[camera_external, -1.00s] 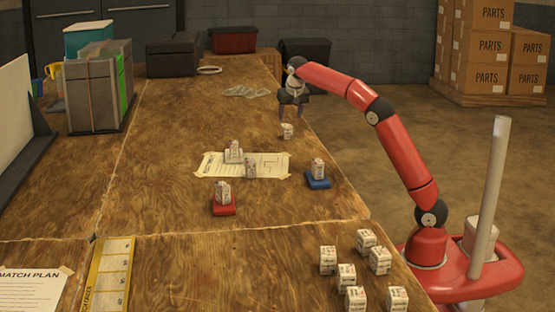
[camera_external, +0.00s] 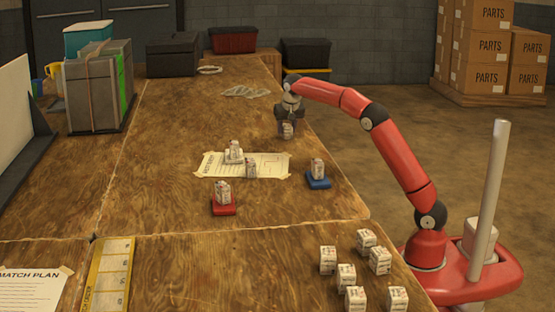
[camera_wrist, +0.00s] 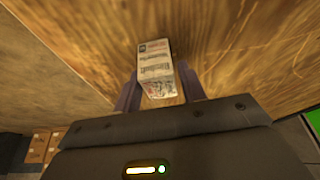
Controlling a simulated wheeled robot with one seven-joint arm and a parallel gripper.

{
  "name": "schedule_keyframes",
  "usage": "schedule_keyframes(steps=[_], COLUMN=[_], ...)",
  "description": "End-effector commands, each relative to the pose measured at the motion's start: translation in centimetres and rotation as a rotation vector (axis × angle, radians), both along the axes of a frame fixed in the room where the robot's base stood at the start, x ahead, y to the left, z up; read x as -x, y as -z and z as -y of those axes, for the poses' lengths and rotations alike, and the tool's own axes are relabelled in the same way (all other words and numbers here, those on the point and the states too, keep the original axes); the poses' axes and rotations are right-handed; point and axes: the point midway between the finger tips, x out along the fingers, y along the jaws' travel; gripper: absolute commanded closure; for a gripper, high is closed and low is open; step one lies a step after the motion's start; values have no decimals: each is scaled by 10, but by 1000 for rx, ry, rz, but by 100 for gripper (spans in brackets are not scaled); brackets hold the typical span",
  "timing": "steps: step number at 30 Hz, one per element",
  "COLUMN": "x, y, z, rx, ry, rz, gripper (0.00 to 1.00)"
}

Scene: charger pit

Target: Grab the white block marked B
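A white block with printed sides (camera_external: 287,130) stands near the right edge of the wooden table, beyond the paper sheet. My gripper (camera_external: 287,132) is lowered over it. In the wrist view the block (camera_wrist: 158,70) stands between the two fingers of my gripper (camera_wrist: 160,92), one finger on each side. The fingers look open, with a small gap at the left; contact on the right is hard to judge. Other similar white blocks stand on the red pad (camera_external: 223,210), the blue pad (camera_external: 318,182) and the paper (camera_external: 270,166). I cannot read a letter B on any block.
Several white blocks, one of them here (camera_external: 346,275), stand at the table's front right. Grey cases (camera_external: 97,95) stand at the left. A clear plastic piece (camera_external: 245,92) lies beyond my gripper. The table's right edge is close to the gripper.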

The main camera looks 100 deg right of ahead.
Motion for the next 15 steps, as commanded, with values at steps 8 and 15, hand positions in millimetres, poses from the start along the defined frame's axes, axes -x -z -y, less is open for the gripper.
schedule_keyframes(steps=[8, 15], x=[0, 0], y=[0, -2], z=[0, 0], rx=[0, 1], ry=[0, 0], rz=[0, 0], gripper=[92, 92])
